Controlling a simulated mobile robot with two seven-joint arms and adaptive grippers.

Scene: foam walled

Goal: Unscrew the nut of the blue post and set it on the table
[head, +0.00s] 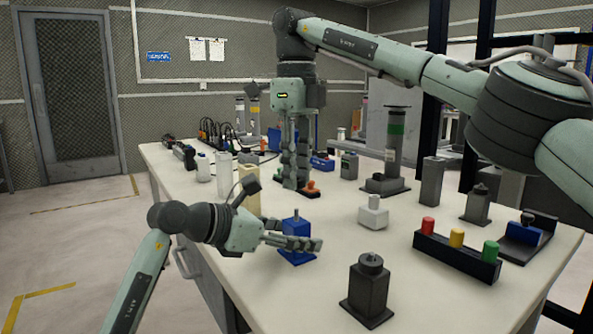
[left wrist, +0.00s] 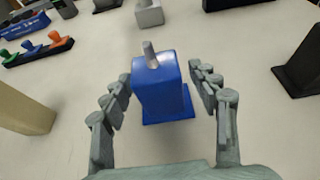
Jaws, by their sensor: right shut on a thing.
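The blue post (head: 296,227) stands upright on the table, and also shows in the left wrist view (left wrist: 156,92). A bare grey stud rises from its top; I see no nut on it. My left gripper (head: 303,243) is open around the post, with one finger on each side and gaps between (left wrist: 160,88). My right gripper (head: 296,182) points down, farther back, in front of a dark strip with coloured knobs. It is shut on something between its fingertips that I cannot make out. The nut itself is not visible.
The knob strip (left wrist: 38,50) lies behind the post. A white block (head: 373,213), a dark post (head: 368,290) and a button bar (head: 455,257) stand to the right. A beige block (head: 249,182) stands at the left. Bare tabletop lies between these things.

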